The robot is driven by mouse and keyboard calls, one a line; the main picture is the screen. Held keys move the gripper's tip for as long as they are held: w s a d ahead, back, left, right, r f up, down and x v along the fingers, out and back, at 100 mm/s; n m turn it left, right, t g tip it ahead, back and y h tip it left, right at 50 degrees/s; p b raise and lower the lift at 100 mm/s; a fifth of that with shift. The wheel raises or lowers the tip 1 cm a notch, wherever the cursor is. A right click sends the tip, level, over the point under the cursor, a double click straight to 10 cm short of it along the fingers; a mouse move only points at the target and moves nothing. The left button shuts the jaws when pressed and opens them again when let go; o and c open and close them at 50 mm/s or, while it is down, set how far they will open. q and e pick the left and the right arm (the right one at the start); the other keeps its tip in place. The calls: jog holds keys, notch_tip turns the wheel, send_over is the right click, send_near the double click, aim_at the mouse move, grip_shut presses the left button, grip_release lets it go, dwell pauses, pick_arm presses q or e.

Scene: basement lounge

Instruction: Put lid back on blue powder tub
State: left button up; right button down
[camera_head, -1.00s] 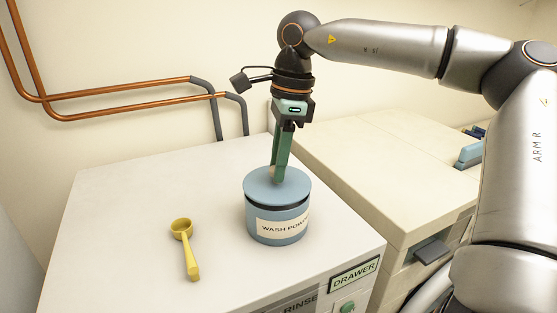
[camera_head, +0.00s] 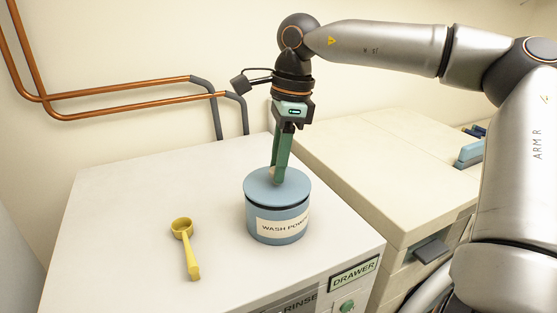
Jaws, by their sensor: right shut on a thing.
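The blue powder tub (camera_head: 276,228) with a "WASH POWDER" label stands upright on the white machine top. Its blue lid (camera_head: 262,188) is over the tub's mouth, with a dark band showing between lid and tub wall. My right gripper (camera_head: 278,178) points down from above and is shut on the lid's small knob, which the fingers mostly hide. Whether the lid is fully seated cannot be told. My left gripper is not in view.
A yellow scoop (camera_head: 186,247) lies on the white machine top (camera_head: 130,220), left of the tub. A cream machine (camera_head: 375,165) stands to the right with blue items at its far end. Copper pipes (camera_head: 120,108) run along the back wall.

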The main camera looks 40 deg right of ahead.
dwell(0.7)
jog(key=shift+c, duration=2.4)
grip_release()
jog(key=shift+o, duration=0.3)
jog(key=o, duration=0.4)
jog(key=shift+r+p, duration=0.5)
jog(key=shift+r, duration=3)
